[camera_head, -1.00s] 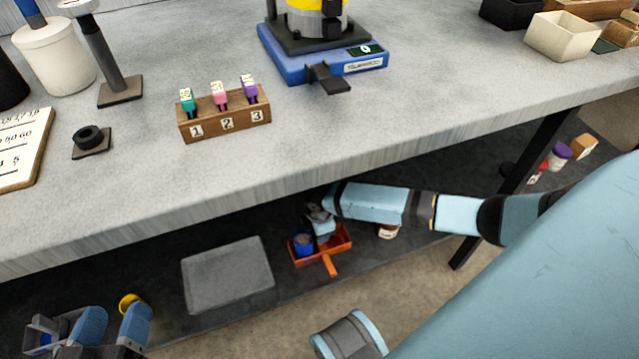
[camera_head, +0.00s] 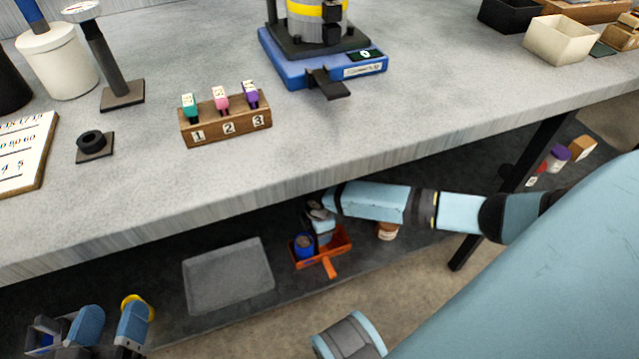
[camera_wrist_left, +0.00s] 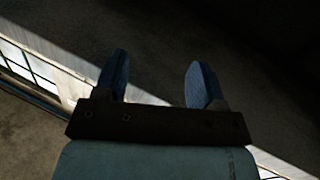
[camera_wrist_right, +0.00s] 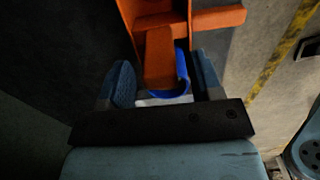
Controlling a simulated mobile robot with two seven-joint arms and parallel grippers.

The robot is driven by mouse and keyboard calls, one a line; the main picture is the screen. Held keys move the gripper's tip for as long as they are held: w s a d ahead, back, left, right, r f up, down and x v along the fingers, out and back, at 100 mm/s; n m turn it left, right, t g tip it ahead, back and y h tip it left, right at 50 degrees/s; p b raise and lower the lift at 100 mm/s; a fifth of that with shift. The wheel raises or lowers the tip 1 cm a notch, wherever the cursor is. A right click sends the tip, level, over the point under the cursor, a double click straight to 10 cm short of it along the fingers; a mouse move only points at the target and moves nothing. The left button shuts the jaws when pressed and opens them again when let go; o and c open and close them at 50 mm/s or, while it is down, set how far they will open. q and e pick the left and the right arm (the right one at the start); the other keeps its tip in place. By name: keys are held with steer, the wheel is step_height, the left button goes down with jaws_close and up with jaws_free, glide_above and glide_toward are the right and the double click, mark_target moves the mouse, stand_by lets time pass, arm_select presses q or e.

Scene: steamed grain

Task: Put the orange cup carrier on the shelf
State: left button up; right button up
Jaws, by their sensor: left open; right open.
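The orange cup carrier (camera_head: 331,263) sits on the dark lower shelf under the table, with a blue cup (camera_head: 303,247) in its left part. My right gripper (camera_head: 320,226) reaches down over the carrier and is partly hidden by its own wrist. In the right wrist view, the open fingers (camera_wrist_right: 165,82) stand either side of an upright orange part of the carrier (camera_wrist_right: 160,55) and the blue cup (camera_wrist_right: 184,75). Contact cannot be told. My left gripper (camera_head: 110,325) is open at the lower left; its wrist view shows empty fingers (camera_wrist_left: 160,80).
A grey tray (camera_head: 228,276) lies left of the carrier on the lower shelf. A brown-and-white jar (camera_head: 388,231) stands to its right. The table edge (camera_head: 240,190) overhangs the shelf. A wooden rack (camera_head: 226,128) and a blue device (camera_head: 322,62) stand on the tabletop.

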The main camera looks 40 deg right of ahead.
step_height(320, 180, up, 10)
steer(key=p, duration=0.3)
steer(key=shift+r+p, duration=0.1)
steer(key=shift+p, duration=0.2)
arm_select(q)
step_height(320, 180, up, 6)
steer(key=t, duration=0.2)
steer(key=shift+a+r+n+t, duration=0.2)
steer(key=shift+a+n+t, duration=0.1)
steer(key=shift+t, duration=0.1)
steer(key=shift+s, duration=0.2)
arm_select(e)
steer(key=shift+s, duration=0.1)
